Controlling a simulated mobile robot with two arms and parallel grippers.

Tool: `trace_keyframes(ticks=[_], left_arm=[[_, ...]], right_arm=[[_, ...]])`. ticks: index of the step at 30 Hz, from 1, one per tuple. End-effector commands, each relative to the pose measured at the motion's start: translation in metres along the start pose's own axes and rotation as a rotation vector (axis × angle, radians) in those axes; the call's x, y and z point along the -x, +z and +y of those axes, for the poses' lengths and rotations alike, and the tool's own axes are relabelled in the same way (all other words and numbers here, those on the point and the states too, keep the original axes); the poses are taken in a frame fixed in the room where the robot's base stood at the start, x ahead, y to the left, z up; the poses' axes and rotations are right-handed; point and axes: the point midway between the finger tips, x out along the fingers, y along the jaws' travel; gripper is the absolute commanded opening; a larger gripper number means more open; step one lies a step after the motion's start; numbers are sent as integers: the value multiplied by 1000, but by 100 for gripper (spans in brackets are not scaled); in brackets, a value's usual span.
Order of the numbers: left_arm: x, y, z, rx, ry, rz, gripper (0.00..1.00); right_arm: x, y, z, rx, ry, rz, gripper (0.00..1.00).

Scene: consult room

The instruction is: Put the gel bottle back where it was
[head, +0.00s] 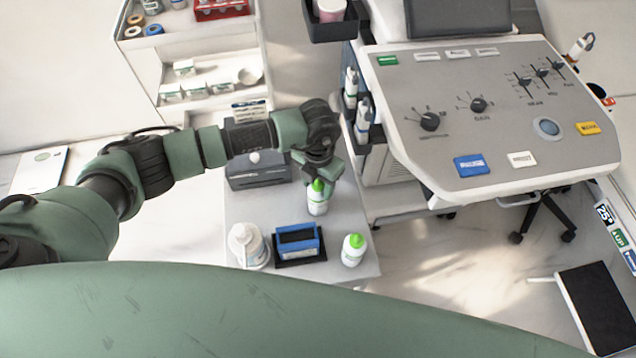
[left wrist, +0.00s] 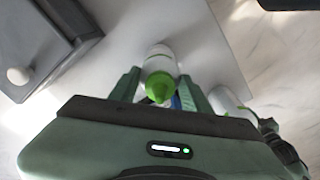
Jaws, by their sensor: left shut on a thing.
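My left gripper (head: 318,178) is shut on a white bottle with a green cap (head: 317,204), near the right part of the small grey table (head: 345,190). In the left wrist view the green-capped bottle (left wrist: 160,62) sits between the two fingers of my left gripper (left wrist: 158,92), cap toward the camera. I cannot tell whether its base touches the table. A second, similar green-capped bottle (head: 353,250) stands upright at the table's front right corner, apart from the held one. My right gripper is not in view.
A white bottle (head: 247,246) and a blue-and-black holder (head: 297,243) stand along the table's front. A dark grey box (head: 258,172) stands at its back left. The ultrasound console (head: 450,120) rises to the right, with bottles in side holders (head: 363,118). The table's middle left is bare.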

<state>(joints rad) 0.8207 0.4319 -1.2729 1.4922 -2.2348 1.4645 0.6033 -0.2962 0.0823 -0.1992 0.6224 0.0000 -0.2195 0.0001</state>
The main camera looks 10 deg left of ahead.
Motion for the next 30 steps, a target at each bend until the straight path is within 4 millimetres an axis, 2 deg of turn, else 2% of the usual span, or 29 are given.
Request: trace_keyframes(ticks=[12, 13, 15, 25, 30], left_arm=[[-8, 0, 0, -1, 0, -2, 0], [-9, 0, 0, -1, 0, 0, 50], [-8, 0, 0, -1, 0, 0, 69], [-6, 0, 0, 0, 0, 0, 69], [10, 2, 1, -1, 0, -5, 69]], right_arm=[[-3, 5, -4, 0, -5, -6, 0], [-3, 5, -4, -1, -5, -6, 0], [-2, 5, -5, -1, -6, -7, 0], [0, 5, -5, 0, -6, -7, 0], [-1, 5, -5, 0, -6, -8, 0]])
